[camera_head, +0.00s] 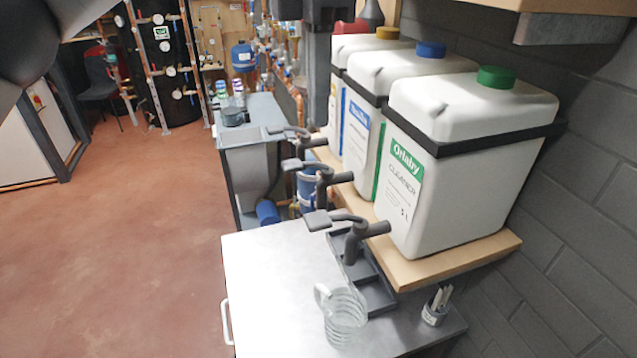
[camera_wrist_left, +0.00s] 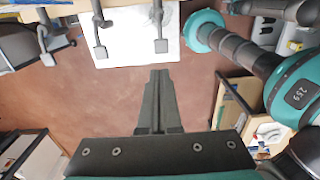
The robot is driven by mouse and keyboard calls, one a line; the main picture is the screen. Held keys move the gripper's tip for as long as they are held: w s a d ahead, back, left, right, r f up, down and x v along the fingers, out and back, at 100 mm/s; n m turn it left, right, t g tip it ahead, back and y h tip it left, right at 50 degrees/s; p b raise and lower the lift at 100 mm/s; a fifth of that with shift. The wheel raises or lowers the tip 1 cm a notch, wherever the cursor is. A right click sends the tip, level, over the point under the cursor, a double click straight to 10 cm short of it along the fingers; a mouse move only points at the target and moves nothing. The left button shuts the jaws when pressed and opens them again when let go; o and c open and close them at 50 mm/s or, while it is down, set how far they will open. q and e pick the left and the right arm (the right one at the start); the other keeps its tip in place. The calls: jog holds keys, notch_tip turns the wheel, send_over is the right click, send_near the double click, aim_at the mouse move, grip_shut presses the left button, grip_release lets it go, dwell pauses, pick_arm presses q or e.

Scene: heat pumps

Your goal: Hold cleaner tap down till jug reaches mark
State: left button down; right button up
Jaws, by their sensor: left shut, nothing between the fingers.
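The cleaner container (camera_head: 460,160) is white with a green cap and a green "Orlaby CLEANER" label, nearest in the row in the head view. Its grey tap (camera_head: 355,240) has a flat lever (camera_head: 325,219) that sticks out to the left. The clear jug (camera_head: 345,318) stands upright on the worktop, its handle to the left; it looks empty, and I cannot make out its mark. In the left wrist view my left gripper (camera_wrist_left: 160,76) is shut and empty, above the floor. Grey taps with levers (camera_wrist_left: 160,46) show at the top edge, apart from it. My right gripper is not visible.
Two similar containers with blue (camera_head: 431,49) and yellow (camera_head: 388,32) caps stand behind on the wooden shelf (camera_head: 455,262). A dark drip tray (camera_head: 376,293) lies below the taps. A small pot of sticks (camera_head: 436,308) is at the right. The worktop's left part (camera_head: 265,270) is clear.

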pick_arm(q)
jog(key=p, duration=0.1)
send_near(309, 221)
jog(key=f, duration=0.2)
jog(key=d+f, duration=0.1)
jog(key=f, duration=0.4)
jog(key=shift+w+d, duration=0.15)
jog(key=shift+w, duration=0.1)
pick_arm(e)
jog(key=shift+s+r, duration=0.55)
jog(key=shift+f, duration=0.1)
pick_arm(q)
jog(key=f+h+b, duration=0.1)
jog(key=b, duration=0.2)
jog(key=a+f+h+b, duration=0.1)
jog(key=b, duration=0.3)
jog(key=f+t+h+b, duration=0.1)
jog(key=b, duration=0.3)
jog(key=shift+s+a+f+h, duration=0.1)
jog(key=shift+s+a+h, duration=0.15)
jog(key=shift+h, duration=0.15)
jog(key=shift+r, duration=0.3)
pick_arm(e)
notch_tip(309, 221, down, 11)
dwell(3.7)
